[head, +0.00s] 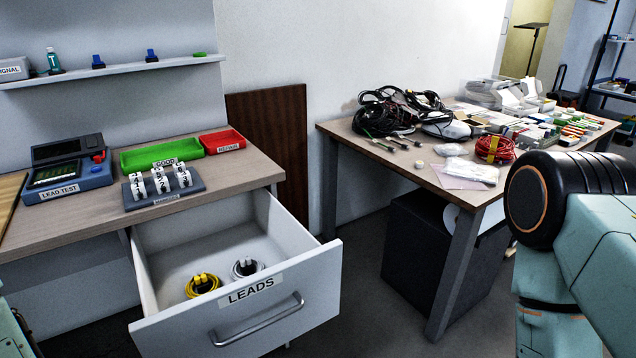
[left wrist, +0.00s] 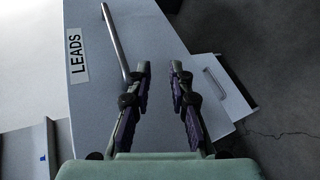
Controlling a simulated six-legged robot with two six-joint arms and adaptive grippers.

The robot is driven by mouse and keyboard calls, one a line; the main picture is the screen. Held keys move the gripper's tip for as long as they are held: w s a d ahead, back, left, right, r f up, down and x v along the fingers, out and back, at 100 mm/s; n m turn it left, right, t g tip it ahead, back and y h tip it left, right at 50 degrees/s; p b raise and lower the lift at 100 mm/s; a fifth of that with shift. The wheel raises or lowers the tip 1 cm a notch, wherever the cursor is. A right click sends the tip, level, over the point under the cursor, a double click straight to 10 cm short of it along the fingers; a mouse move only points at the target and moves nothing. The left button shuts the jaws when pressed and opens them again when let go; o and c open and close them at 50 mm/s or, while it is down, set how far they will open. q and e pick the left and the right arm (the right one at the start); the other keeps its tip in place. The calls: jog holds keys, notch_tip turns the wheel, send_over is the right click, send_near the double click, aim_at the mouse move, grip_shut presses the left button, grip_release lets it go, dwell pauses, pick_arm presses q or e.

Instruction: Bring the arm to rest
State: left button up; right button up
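My left gripper (left wrist: 161,68) shows in the left wrist view with its two dark fingers apart and nothing visible between them. Behind it is the white drawer front (left wrist: 105,110) with its LEADS label. The metal bar handle (left wrist: 115,40) lies left of the fingers; its lower end passes close to the left finger, and I cannot tell whether they touch. In the head view the LEADS drawer (head: 175,335) is pulled open, with a yellow cable coil (head: 203,286) and a white one (head: 247,268) inside. My right arm fills the right edge; its gripper is out of frame.
The bench above holds a LEAD TEST box (head: 67,170), a rack of white rolls (head: 163,186), a green tray (head: 140,158) and a red tray (head: 222,142). A cluttered table (head: 400,160) stands right. Another drawer (left wrist: 220,85) shows below in the left wrist view.

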pick_arm(q)
jog(key=s+a+f+m+g+y, duration=0.1)
jog(key=s+f+m+g+y, duration=0.2)
jog(key=s, duration=0.7)
jog(key=s+a+f+m+g+y, duration=0.1)
jog(key=s+f+m+g+y, duration=0.3)
jog(key=s+m, duration=0.5)
notch_tip(320, 180, down, 2)
jog(key=s+g, duration=0.1)
jog(key=g, duration=0.2)
jog(key=shift+a+g, duration=0.15)
jog(key=shift+g, duration=0.25)
jog(key=shift+f, duration=0.25)
